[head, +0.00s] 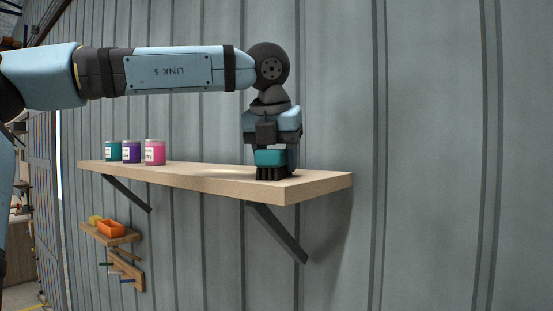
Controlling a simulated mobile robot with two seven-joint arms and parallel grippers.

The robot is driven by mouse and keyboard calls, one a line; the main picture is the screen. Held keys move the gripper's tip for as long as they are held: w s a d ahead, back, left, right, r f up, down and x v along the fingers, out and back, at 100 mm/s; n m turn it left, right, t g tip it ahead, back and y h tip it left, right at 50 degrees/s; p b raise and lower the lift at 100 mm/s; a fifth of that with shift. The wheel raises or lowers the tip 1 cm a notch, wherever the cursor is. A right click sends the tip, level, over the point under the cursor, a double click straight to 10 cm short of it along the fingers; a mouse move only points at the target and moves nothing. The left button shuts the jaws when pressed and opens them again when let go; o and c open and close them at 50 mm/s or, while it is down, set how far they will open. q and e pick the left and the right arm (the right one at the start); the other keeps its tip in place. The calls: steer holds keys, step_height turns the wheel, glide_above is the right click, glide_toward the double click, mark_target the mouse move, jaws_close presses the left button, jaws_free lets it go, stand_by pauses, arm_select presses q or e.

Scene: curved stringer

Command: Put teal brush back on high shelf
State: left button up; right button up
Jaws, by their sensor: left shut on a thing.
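The high shelf (225,178) is a pale wooden board on dark brackets, fixed to the grey panelled wall. My left gripper (272,172) points down over the right part of the shelf. It is shut on the teal brush (269,158), whose teal part shows between the fingers. Dark fingers or bristles reach down to the shelf top; I cannot tell whether the brush touches the board. Part of the brush is hidden by the gripper. My right gripper is not in view.
A teal jar (113,151), a purple jar (131,152) and a pink jar (155,152) stand at the shelf's left end. A smaller low shelf (110,236) holds an orange bin (111,229) and a yellow item (95,220). The shelf is clear between the jars and my gripper.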

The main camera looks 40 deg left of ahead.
arm_select(q)
steer(key=o, duration=1)
steer(key=shift+d, duration=0.1)
steer(key=shift+c, duration=0.2)
steer(key=b+v, duration=0.1)
steer(key=v, duration=1)
steer(key=shift+b, duration=0.3)
steer(key=shift+s+r, duration=0.15)
steer(key=shift+r, duration=0.45)
steer(key=shift+f, duration=0.1)
